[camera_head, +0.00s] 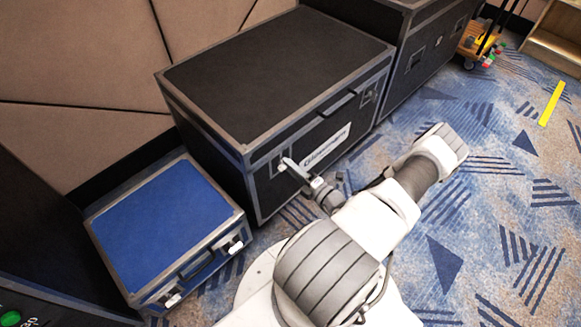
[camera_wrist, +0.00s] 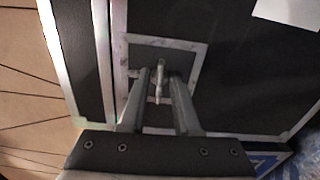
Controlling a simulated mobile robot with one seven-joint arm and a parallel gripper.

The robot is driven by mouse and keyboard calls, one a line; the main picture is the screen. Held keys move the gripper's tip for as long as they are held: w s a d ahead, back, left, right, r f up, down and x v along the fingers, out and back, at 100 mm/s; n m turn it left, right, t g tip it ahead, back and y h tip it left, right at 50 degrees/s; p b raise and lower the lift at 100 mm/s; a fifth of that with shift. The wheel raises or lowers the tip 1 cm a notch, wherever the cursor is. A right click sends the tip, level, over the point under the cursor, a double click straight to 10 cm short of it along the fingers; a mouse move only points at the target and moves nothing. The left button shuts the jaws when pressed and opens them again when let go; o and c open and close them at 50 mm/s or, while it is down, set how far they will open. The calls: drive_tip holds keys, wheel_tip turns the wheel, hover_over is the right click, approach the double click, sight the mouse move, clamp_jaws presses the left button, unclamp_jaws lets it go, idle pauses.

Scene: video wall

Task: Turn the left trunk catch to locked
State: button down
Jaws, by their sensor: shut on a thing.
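The big black trunk (camera_head: 270,60) with grey metal edging stands against the wall. Its left catch (camera_wrist: 160,68) is a thin pale lever on a square metal-framed plate, seen close up in the wrist view. My gripper (camera_wrist: 158,82) has one finger on each side of the lever and is shut on it. The lever runs up and down in the wrist view. In the head view my gripper (camera_head: 291,166) reaches the left part of the trunk's front face and largely hides the catch. The right catch (camera_head: 370,92) is free on the same face.
A lower blue case (camera_head: 165,220) with two pale catches stands left of the trunk, close to my arm. Another black trunk (camera_head: 425,50) stands to the right. A small trolley (camera_head: 482,42) stands far right.

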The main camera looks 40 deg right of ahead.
drive_tip(key=shift+a+f+m, duration=0.1)
drive_tip(key=shift+m, duration=0.2)
idle(0.4)
drive_tip(key=c, duration=1)
unclamp_jaws()
drive_tip(key=shift+s, duration=0.1)
drive_tip(key=s+p, duration=0.1)
drive_tip(key=s, duration=0.4)
drive_tip(key=s+d+p, duration=0.1)
drive_tip(key=s, duration=0.5)
drive_tip(key=s+p, duration=0.1)
drive_tip(key=s, duration=0.5)
drive_tip(key=shift+s+d, duration=0.15)
drive_tip(key=shift+d, duration=0.05)
